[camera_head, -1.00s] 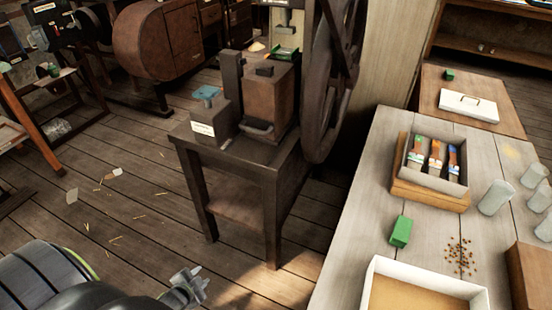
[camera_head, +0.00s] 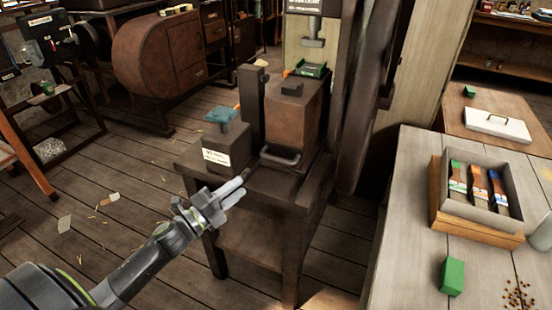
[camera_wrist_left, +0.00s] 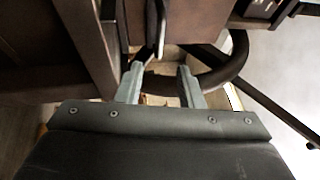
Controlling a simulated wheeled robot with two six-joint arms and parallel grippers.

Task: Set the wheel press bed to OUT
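The press stands on a dark wooden stand (camera_head: 252,214). Its reddish-brown block (camera_head: 291,118), which looks like the bed, has a dark bar handle (camera_head: 281,158) low on its front. The large dark wheel (camera_head: 388,60) shows only in part at the right of the press. My left gripper (camera_head: 241,184) is just in front of the stand's near edge, left of and below the handle, apart from it. In the left wrist view its two fingers (camera_wrist_left: 160,85) are spread with nothing clearly held between them. My right gripper is in neither current view.
A small box with a white label (camera_head: 226,148) and a blue-green top sits left of the block. A light table (camera_head: 415,200) at the right carries a tray of brushes (camera_head: 480,205) and a green block (camera_head: 452,276).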

